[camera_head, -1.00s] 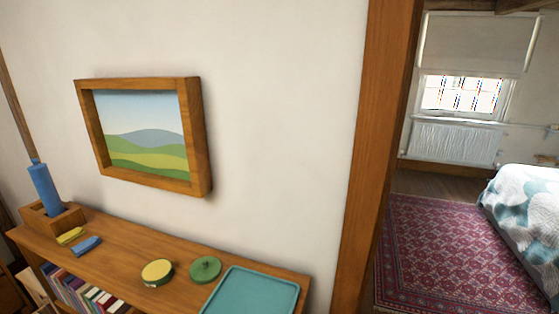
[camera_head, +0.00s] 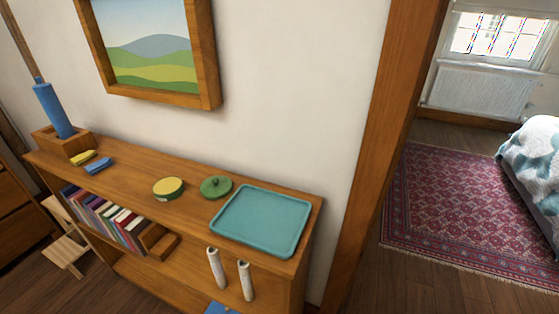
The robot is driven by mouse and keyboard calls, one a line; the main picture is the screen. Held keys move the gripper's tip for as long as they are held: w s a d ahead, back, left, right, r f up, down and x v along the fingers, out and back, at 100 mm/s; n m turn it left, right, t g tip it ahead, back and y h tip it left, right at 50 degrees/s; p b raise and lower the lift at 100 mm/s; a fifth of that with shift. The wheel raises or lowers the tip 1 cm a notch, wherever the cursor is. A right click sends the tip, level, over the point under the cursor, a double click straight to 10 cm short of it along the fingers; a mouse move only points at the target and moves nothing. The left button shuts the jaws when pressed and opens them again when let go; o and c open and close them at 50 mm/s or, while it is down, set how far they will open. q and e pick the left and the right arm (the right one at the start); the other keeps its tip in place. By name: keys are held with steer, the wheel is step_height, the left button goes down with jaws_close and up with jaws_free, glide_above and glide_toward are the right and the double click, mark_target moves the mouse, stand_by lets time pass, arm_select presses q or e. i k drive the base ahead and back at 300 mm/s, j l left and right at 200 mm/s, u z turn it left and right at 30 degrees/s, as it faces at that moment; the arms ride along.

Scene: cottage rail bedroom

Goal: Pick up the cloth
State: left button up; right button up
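No thing here is plainly a cloth. Two small, flat, folded-looking pieces lie side by side at the left end of the shelf top: a yellow piece (camera_head: 82,157) and a blue piece (camera_head: 98,166). I cannot tell whether either is the cloth. Neither of my grippers is in view.
The wooden shelf unit (camera_head: 133,176) bears a yellow-topped round tin (camera_head: 168,188), a green lidded pot (camera_head: 216,187) and a teal tray (camera_head: 262,218). Books (camera_head: 108,219) and two white cylinders (camera_head: 217,268) are lower. A doorway at right shows a red rug (camera_head: 455,206) and bed (camera_head: 535,165).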

mark_target(79, 160)
steer(key=u, duration=1.55)
